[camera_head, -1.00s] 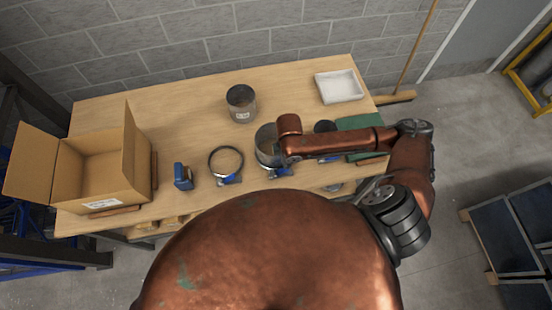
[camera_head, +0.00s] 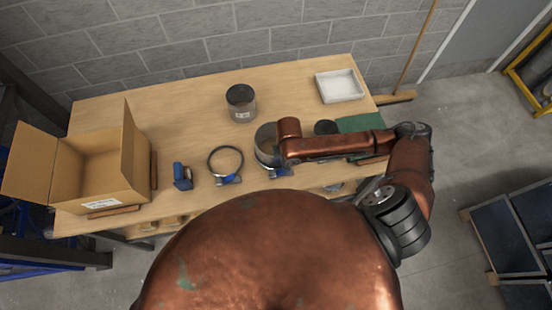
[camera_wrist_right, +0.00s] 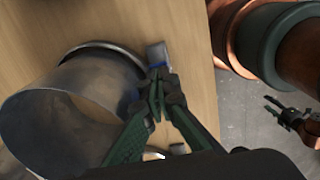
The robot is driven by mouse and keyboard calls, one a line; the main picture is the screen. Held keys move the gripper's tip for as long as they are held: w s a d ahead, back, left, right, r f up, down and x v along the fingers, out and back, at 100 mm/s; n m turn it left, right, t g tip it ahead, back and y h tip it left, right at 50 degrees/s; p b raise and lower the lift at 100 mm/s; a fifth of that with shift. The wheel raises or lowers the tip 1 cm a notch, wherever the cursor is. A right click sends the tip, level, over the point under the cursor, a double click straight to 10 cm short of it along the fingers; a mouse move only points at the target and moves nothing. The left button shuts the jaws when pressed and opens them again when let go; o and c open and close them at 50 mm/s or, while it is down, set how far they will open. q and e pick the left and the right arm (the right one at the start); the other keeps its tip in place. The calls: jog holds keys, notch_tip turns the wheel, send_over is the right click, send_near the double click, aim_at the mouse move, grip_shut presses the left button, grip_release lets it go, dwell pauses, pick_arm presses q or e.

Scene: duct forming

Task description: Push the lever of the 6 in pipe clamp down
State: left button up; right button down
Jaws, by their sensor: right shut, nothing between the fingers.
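The metal pipe (camera_head: 265,150) stands at the front middle of the table, partly hidden by my right arm. In the right wrist view the pipe (camera_wrist_right: 55,115) has the clamp's ring (camera_wrist_right: 105,46) around it. The clamp's bracket and blue lever (camera_wrist_right: 157,55) are on the ring's table-edge side. My right gripper (camera_wrist_right: 156,80) is shut and empty, its tips at the blue lever; I cannot tell whether they touch. In the head view its fingers are hidden. My left gripper (camera_wrist_right: 285,115) seems to show small over the floor, its prongs apart; it is outside the head view.
A loose clamp (camera_head: 226,162) and a blue tool (camera_head: 182,177) lie left of the pipe. A cardboard box (camera_head: 100,175) stands at the left. Another pipe (camera_head: 241,103) and a white tray (camera_head: 340,87) are behind. A green mat (camera_head: 360,122) lies right.

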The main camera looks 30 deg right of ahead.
jog(key=shift+f, duration=0.25)
jog(key=shift+f+b, duration=0.45)
jog(key=shift+f, duration=0.8)
notch_tip(320, 180, up, 8)
jog(key=p, duration=0.9)
jog(key=shift+r+p, duration=0.15)
jog(key=shift+p, duration=0.15)
